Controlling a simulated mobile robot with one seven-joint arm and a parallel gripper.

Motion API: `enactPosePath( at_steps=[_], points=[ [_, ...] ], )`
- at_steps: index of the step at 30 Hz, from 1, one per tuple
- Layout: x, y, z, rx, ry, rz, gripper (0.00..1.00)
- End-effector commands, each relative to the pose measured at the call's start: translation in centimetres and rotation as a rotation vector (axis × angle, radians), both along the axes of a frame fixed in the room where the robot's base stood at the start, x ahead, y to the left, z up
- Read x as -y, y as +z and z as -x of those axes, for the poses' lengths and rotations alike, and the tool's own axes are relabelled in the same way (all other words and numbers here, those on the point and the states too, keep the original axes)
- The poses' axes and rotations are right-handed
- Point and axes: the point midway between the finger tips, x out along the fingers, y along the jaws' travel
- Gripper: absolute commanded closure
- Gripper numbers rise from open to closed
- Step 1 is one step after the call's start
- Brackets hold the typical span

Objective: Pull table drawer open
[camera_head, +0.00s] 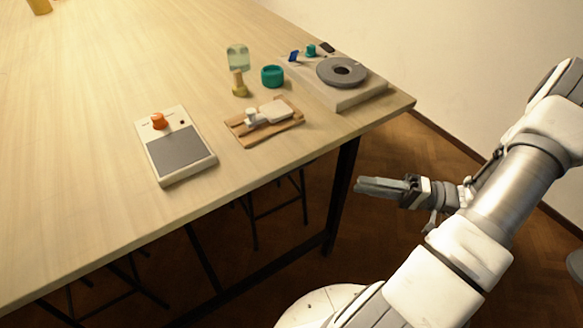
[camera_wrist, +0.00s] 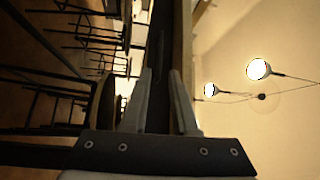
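The pale wooden table (camera_head: 85,150) fills the left of the head view. No drawer front or handle can be made out below its near edge. My gripper (camera_head: 357,187) is beyond the table's right corner, lower than the top and to the right of a black leg, apart from both. In the wrist view my gripper (camera_wrist: 160,72) shows two grey fingers with a gap between the tips and nothing held. Beyond the gap is a dark upright band (camera_wrist: 158,45) beside a tan strip; I cannot tell whether it is a drawer.
On the table are a grey-topped box with an orange knob (camera_head: 182,154), a wooden board (camera_head: 265,122), a teal jar (camera_head: 272,75) and a grey wheel (camera_head: 341,72). Stools (camera_head: 275,205) stand underneath.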

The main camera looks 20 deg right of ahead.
Motion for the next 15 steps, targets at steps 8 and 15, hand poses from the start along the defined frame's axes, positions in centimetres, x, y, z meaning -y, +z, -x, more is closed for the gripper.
enactPosePath(
  at_steps=[8, 15],
  points=[
    [-0.4, -0.3, -0.5, 0.043, -0.05, -0.025, 0.73],
    [-4.8, 0.3, -2.5, 0.04, -0.044, -0.024, 0.73]
  ],
)
